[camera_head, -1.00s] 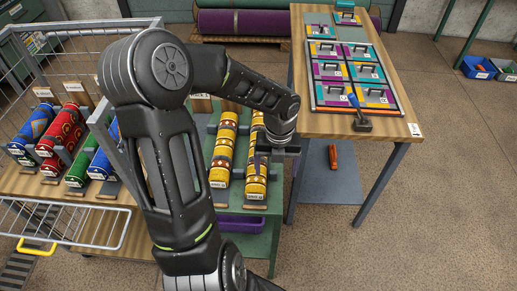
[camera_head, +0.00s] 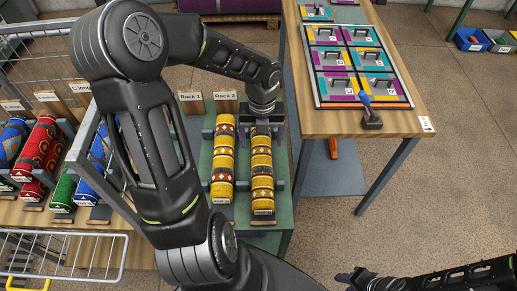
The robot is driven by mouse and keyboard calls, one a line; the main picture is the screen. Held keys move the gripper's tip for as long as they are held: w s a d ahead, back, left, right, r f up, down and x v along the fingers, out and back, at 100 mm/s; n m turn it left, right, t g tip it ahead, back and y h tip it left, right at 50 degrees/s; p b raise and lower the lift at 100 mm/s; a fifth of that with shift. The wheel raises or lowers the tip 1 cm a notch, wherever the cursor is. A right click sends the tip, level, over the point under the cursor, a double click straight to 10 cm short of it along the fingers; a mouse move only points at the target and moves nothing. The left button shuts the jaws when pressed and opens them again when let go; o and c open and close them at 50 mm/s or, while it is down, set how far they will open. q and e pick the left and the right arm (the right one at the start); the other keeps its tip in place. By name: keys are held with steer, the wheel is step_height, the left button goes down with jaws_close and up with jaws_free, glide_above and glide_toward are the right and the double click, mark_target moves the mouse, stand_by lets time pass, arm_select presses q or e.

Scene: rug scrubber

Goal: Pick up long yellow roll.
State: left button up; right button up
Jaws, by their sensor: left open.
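Two patterned yellow rolls lie side by side on the green rack table: a left yellow roll (camera_head: 222,160) and a right yellow roll (camera_head: 262,172). They look similar in length, and their end labels are too small to read. My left gripper (camera_head: 262,126) is open at the far end of the right yellow roll, pointing down. Its fingers partly cover that end, and I cannot tell whether they touch it. My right gripper (camera_head: 346,279) shows at the bottom edge, away from the rolls; its jaws are unclear.
Signs reading Rack 1 (camera_head: 191,97) and Rack 2 (camera_head: 225,96) stand behind the rolls. Blue, red and green rolls lie left, near a wire basket (camera_head: 62,255). A wooden table (camera_head: 400,125) with coloured panels and a blue-handled tool (camera_head: 369,112) stands right.

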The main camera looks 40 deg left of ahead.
mark_target(262, 150)
arm_select(q)
steer(key=shift+d, duration=0.1)
steer(key=shift+f, duration=1.3)
step_height(262, 150, down, 5)
steer(key=shift+f+b, duration=0.15)
steer(key=shift+b, duration=0.25)
steer(key=shift+s, duration=0.1)
steer(key=shift+c, duration=0.2)
jaws_close()
